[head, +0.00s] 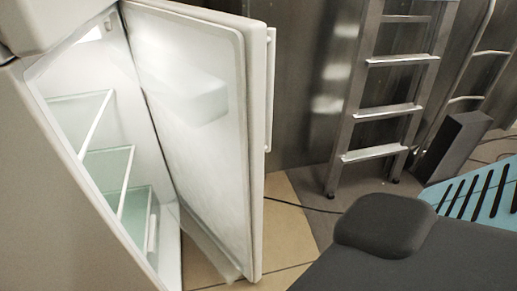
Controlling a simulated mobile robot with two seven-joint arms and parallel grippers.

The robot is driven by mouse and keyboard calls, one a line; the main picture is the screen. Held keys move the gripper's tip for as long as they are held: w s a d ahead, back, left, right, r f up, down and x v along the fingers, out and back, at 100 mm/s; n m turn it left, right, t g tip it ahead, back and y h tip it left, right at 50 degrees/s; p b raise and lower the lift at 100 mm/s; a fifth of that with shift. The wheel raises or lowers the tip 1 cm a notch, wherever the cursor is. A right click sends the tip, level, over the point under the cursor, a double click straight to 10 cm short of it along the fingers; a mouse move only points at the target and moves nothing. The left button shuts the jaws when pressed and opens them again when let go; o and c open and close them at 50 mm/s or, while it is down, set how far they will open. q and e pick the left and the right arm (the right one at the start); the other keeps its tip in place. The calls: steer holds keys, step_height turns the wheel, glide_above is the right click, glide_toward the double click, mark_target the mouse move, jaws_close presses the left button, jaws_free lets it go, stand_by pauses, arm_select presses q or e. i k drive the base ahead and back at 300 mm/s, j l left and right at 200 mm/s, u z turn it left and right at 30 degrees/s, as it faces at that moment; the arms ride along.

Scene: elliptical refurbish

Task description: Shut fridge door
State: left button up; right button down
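The fridge (45,165) stands at the left, with its white interior and glass shelves (100,168) showing. Its door (190,120) is open and swung out to the right, with the inner face toward me. A vertical handle (270,90) runs along the door's outer edge. A translucent bin sits on the door's inner side. Neither of my grippers is in view.
A metal ladder (380,110) leans against the metal wall behind the door. A dark padded piece (385,225) fills the lower right. A blue slotted object (480,190) is at the right edge. Tiled floor (285,215) shows beside the door, with a cable across it.

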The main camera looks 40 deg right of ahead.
mark_target(206, 76)
steer(key=l+u, duration=0.4)
steer(key=l, duration=0.85)
steer(key=l+u, duration=0.35)
steer(key=l, duration=0.9)
